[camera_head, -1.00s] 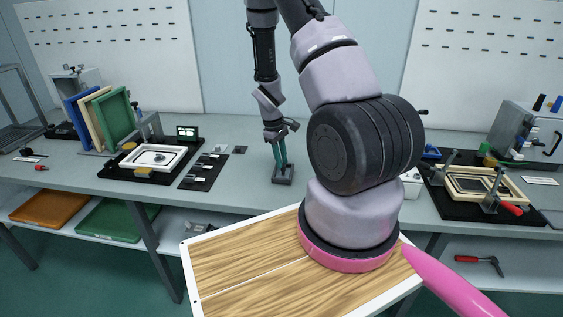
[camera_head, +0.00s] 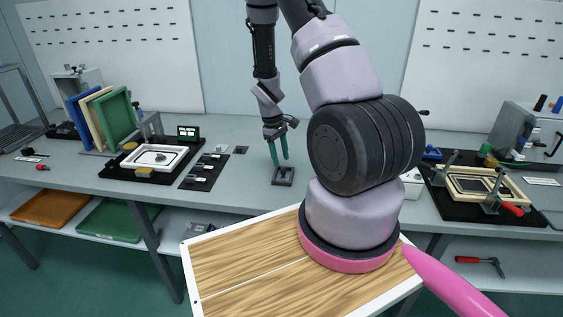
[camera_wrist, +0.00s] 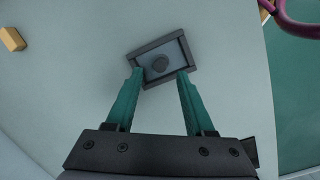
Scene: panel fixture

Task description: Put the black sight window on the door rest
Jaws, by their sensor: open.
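A small dark square tray with a raised rim, which I take to be the door rest (camera_head: 283,182), lies on the bench; it also shows in the wrist view (camera_wrist: 172,39). Inside its rim is a dark grey plate with a round knob, apparently the sight window (camera_wrist: 153,74). My gripper (camera_head: 280,161) is over the tray, fingers pointing down and spread. In the wrist view its green fingertips (camera_wrist: 161,72) stand either side of the knob, apart from it, overlapping the tray's near part. Whether the tips touch the plate I cannot tell.
Left on the bench are a black board with a white frame (camera_head: 186,151), a black strip of small parts (camera_head: 203,171) and upright coloured panels (camera_head: 112,120). A clamping fixture (camera_head: 480,188) stands right. A wooden panel (camera_head: 240,262) is in front. Bench around the tray is clear.

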